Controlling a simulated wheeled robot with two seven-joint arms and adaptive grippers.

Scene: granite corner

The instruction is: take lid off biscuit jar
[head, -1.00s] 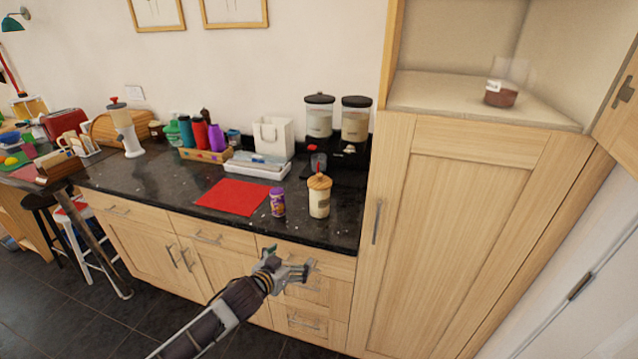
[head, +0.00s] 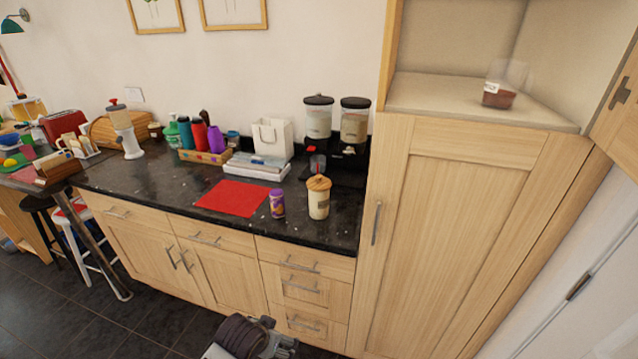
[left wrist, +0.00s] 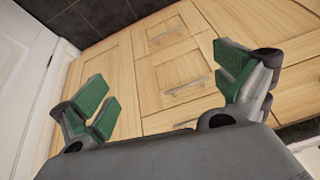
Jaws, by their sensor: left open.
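The biscuit jar (head: 318,205) stands upright on the dark counter near its front edge, just left of the tall cabinet. It is cream with a wooden lid (head: 318,183) seated on top. My left arm shows at the bottom of the head view, low in front of the drawers and well below the jar; its fingertips are not clear there. In the left wrist view my left gripper (left wrist: 165,95) is open and empty, its green pads wide apart, with drawer fronts beyond. The jar is not in the left wrist view. My right gripper is not in view.
A purple container (head: 277,204) stands just left of the jar. A red mat (head: 232,198) lies farther left. Two dark-lidded dispensers (head: 354,121) stand behind. The tall cabinet (head: 450,220) closes off the right side. The counter's front edge (head: 300,239) lies between my arm and the jar.

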